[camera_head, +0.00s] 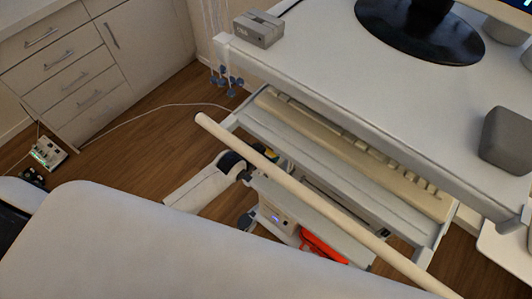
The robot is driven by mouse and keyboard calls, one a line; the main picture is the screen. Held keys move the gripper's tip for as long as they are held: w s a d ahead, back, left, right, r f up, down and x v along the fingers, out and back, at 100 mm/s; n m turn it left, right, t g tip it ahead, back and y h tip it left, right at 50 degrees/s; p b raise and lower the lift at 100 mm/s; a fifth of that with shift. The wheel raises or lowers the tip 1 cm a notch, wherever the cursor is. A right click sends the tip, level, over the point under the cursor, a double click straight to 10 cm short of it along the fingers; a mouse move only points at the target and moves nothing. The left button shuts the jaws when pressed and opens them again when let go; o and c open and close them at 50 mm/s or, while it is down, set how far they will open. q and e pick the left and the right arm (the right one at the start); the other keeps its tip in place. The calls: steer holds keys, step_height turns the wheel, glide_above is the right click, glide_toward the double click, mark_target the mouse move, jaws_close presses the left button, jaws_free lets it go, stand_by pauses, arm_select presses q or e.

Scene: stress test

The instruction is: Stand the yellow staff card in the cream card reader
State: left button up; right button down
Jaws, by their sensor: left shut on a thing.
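A small patch of yellow (271,153), which looks like the yellow staff card, shows just behind the long cream rail; most of it is hidden. My left gripper (261,162) is shut on it, below the desk top and partly covered by the rail. A small grey-cream box (258,29) with a notched top stands on the desk's left corner; it looks like the card reader. The gripper and card are apart from it, lower down in the picture. My right gripper is not in view.
The cream rail (300,190) crosses in front of the keyboard tray (340,150). The white desk top (350,95) holds a black monitor foot (420,25) and a grey speaker-like block (507,140). A red object (322,247) lies below the rail. Desk space right of the box is clear.

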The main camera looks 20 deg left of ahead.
arm_select(q)
steer(key=shift+f, duration=0.55)
steer(key=o, duration=0.8)
steer(key=shift+c, duration=0.2)
steer(key=shift+r, duration=0.1)
steer(key=v, duration=1.2)
steer(key=shift+p, duration=0.35)
